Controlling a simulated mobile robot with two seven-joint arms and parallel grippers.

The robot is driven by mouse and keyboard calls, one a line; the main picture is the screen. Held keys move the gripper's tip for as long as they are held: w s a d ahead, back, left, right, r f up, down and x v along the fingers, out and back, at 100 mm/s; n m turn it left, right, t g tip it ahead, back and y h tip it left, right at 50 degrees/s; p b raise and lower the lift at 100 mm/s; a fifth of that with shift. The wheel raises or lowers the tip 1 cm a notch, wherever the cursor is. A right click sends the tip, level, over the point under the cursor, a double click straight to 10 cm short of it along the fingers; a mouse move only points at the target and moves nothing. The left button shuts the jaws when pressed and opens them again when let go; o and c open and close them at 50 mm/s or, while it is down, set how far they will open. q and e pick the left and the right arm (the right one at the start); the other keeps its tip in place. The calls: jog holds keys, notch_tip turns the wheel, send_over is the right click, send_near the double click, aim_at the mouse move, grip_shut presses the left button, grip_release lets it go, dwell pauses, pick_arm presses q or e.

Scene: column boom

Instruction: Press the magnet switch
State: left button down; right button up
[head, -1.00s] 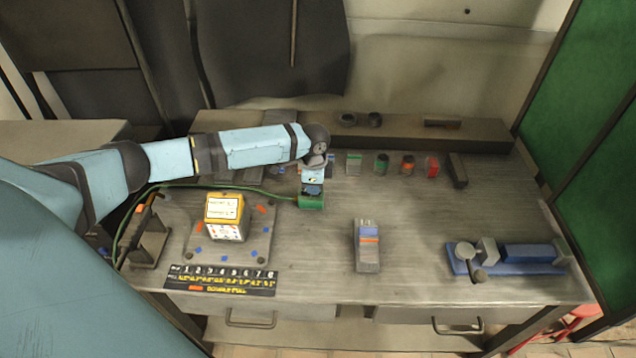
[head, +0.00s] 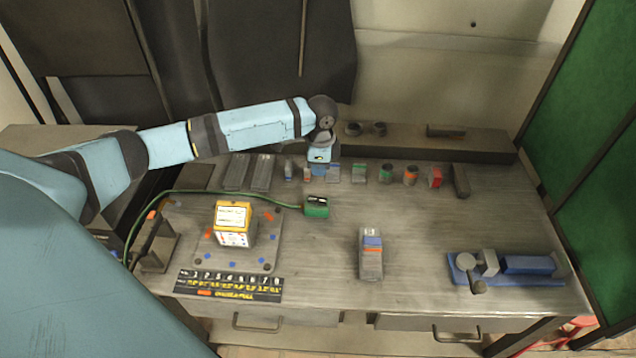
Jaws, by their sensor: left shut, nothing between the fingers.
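A small green box (head: 316,209), which I take to be the magnet switch, sits on the bench with a green cable running from its left side. Its top shows dark and pale details too small to read. My left gripper (head: 319,172) is above and behind the box in the picture, pointing down, shut and empty. It looks apart from the box, but the exact height gap is hard to tell. A white and orange cube (head: 233,224) stands on a grey plate (head: 215,262) left of the box. My right gripper is out of view.
A black numbered strip (head: 229,285) lies in front of the plate. A grey block with coloured bands (head: 371,262) stands right of centre, and a blue vise (head: 528,265) at far right. Several small blocks line the back. The bench between box and vise is mostly clear.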

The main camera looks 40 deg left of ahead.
pick_arm(q)
notch_tip(320, 180, up, 3)
jog(key=shift+r, duration=0.1)
dwell(0.6)
jog(key=s+d+f+t+h, duration=0.1)
jog(key=s+d+f, duration=0.3)
jog(key=s+d, duration=0.35)
jog(key=s+d+f+t+h, duration=0.1)
jog(key=s+d+f, duration=0.2)
jog(key=s+d, duration=0.45)
jog(key=s+a+r+n+t+y, duration=0.1)
jog(key=s+a+n, duration=0.1)
jog(key=s+n, duration=0.5)
jog(key=s+a+r+n+t+y, duration=0.1)
jog(key=s+a+n, duration=0.15)
jog(key=s, duration=0.75)
jog(key=w+d+f+t+h, duration=0.1)
jog(key=d+f+t, duration=0.1)
jog(key=f, duration=0.2)
jog(key=w+d+f+t+h, duration=0.1)
jog(key=w+d+f+t, duration=0.1)
jog(key=f, duration=0.3)
jog(key=w+d+f+m+t+h, duration=0.1)
jog(key=w+d+f+t, duration=0.1)
jog(key=f+t, duration=0.1)
jog(key=shift+w+d+f, duration=0.15)
jog(key=shift+d+f, duration=0.05)
jog(key=shift+f, duration=0.65)
